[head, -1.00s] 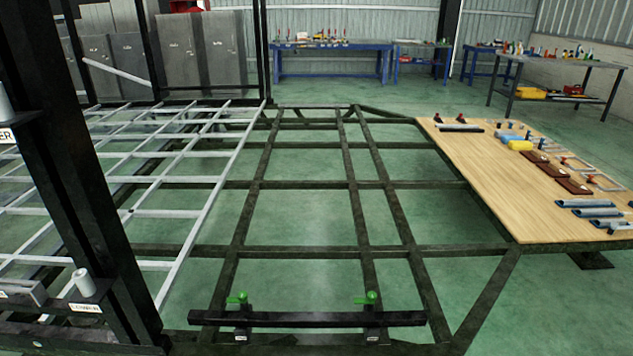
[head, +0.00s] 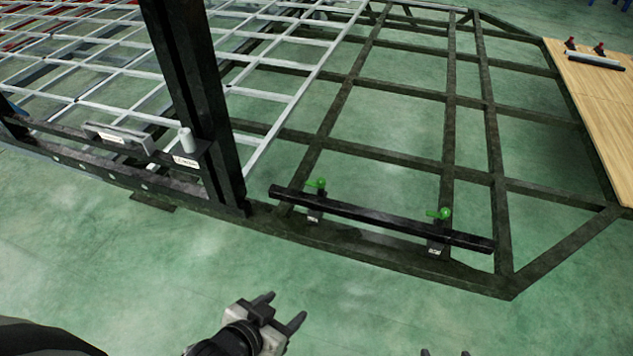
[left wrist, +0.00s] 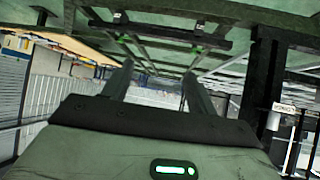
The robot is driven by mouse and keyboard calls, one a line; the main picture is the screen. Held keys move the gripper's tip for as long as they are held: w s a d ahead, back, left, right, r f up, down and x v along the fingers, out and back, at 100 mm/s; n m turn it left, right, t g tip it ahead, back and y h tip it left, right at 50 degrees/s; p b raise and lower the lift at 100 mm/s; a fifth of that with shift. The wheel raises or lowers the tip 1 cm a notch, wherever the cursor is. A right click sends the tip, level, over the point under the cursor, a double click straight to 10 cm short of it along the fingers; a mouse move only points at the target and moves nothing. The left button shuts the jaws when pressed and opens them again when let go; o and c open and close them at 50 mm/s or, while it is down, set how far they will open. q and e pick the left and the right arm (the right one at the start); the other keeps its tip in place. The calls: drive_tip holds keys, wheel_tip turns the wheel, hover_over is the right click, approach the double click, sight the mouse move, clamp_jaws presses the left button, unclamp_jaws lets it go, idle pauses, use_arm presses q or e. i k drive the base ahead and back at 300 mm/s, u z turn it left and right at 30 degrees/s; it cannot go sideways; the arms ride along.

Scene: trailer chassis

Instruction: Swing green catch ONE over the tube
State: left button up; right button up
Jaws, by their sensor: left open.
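Two green catches sit on small labelled brackets at the near side of the dark frame: a left one (head: 317,184) and a right one (head: 444,213). The labels are too small to read, so I cannot tell which is ONE. The black tube (head: 375,218) lies along the brackets, with the catch knobs showing at its far side. My left gripper (head: 281,309) is open and empty, short of the frame and apart from it. Its fingers also show spread in the left wrist view (left wrist: 157,88). Only two separated fingertips of my right gripper (head: 445,352) show at the bottom edge.
A dark upright post (head: 195,95) stands left of the tube. A white cylinder (head: 186,140) and a grey block (head: 118,136) are beside it. A wooden board (head: 600,110) lies at the right. Green floor (head: 130,265) in front of the frame is clear.

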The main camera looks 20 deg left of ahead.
sight(320, 183)
drive_tip(key=z, duration=0.35)
drive_tip(key=i, duration=0.95)
drive_tip(key=u, duration=0.8)
